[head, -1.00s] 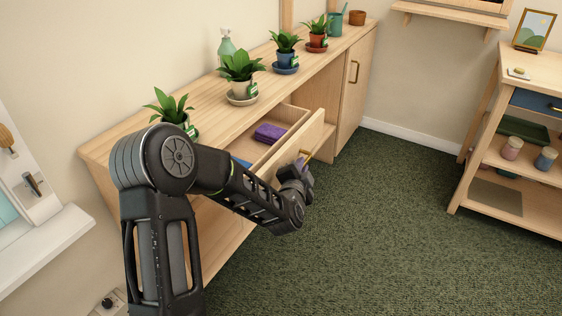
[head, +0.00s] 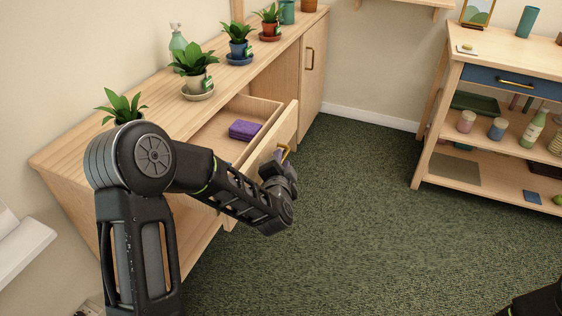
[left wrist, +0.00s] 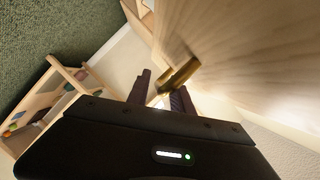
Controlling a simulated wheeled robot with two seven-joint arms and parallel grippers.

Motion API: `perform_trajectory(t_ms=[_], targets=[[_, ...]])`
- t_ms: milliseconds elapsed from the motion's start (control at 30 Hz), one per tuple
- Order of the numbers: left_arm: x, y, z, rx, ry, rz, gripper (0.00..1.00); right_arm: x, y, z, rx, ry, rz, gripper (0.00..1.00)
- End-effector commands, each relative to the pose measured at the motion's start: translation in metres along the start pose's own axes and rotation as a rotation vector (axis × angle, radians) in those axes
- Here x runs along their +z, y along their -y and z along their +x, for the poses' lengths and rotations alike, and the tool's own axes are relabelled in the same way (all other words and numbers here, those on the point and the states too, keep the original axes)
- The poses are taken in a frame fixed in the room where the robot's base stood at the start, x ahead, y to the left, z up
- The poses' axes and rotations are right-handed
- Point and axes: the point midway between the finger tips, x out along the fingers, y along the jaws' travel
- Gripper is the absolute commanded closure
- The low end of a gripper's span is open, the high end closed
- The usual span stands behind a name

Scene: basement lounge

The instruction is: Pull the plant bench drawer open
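The plant bench (head: 160,98) is a long pale wood cabinet along the left wall. Its drawer (head: 290,118) stands well open, with a purple folded item (head: 243,130) inside. My arm hides the drawer's near end. My left gripper (head: 283,160) is at the drawer front, at its brass handle (head: 285,149).
Potted plants (head: 193,65) and a green spray bottle (head: 177,45) stand on the bench top. A wooden shelf cart (head: 440,118) with a blue drawer (head: 515,82) is at the right. Green carpet (head: 350,220) between them is clear.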

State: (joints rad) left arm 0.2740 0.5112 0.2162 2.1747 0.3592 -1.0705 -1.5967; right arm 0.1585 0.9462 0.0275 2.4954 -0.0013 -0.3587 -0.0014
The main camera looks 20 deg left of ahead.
Motion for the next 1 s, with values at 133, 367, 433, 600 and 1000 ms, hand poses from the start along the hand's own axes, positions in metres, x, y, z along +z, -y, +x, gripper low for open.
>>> perform_trajectory(t_ms=[133, 367, 433, 600, 1000], targets=[[0.0, 0.0, 0.0, 0.0, 0.0, 0.0, 0.67, 0.0, 0.0, 0.0, 0.0, 0.0, 0.0, 0.48], [0.0, 0.0, -0.003, 0.0, 0.0, 0.0, 0.67, 0.0, 0.0, -0.001, 0.0, 0.0, 0.0, 0.48], [-0.001, 0.0, -0.008, 0.001, 0.0, 0.001, 0.67, 0.0, 0.001, -0.001, 0.0, 0.0, 0.0, 0.48], [-0.001, 0.001, -0.032, 0.001, -0.002, 0.002, 0.67, 0.0, 0.002, -0.004, 0.0, 0.0, 0.0, 0.48], [0.0, 0.0, -0.078, -0.001, -0.001, 0.0, 0.67, 0.0, 0.003, -0.008, 0.0, 0.0, -0.001, 0.48]])
